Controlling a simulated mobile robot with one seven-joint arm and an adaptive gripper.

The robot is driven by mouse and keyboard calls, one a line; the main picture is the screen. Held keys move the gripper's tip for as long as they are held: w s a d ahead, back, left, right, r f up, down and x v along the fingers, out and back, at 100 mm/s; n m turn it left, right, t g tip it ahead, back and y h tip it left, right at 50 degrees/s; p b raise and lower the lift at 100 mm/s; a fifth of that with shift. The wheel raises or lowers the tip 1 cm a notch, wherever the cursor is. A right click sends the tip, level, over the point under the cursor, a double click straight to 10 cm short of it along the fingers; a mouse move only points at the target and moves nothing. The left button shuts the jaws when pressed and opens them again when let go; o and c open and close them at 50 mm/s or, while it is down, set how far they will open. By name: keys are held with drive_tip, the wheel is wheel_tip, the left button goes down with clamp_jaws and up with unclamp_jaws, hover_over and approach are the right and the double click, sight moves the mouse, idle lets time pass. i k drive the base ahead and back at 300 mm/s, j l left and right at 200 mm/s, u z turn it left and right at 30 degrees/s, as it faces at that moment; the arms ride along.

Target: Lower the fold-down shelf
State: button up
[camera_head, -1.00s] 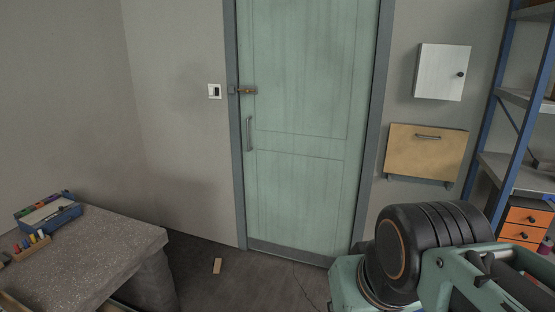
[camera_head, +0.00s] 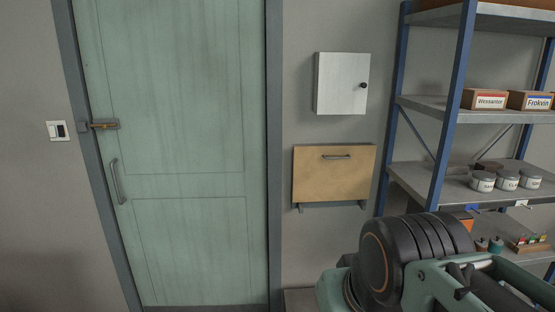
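The fold-down shelf (camera_head: 333,178) is a tan wooden panel, folded up flat against the grey wall to the right of the door. A dark bar handle (camera_head: 337,157) sits near its top edge. Grey brackets (camera_head: 332,205) show along its lower edge. My arm fills the lower right of the picture, in front of and below the panel. The gripper at its end is not in view.
A green door (camera_head: 175,150) with a bolt and pull handle is shut on the left. A white wall cabinet (camera_head: 341,83) hangs above the panel. Blue-framed metal shelving (camera_head: 455,100) holding boxes and tins stands close on the right.

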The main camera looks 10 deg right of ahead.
sight(321, 172)
drive_tip(key=i+z, duration=0.3)
drive_tip(key=i, duration=0.2)
drive_tip(key=i+j+z, duration=0.35)
drive_tip(key=i, duration=0.15)
drive_tip(key=l, duration=0.1)
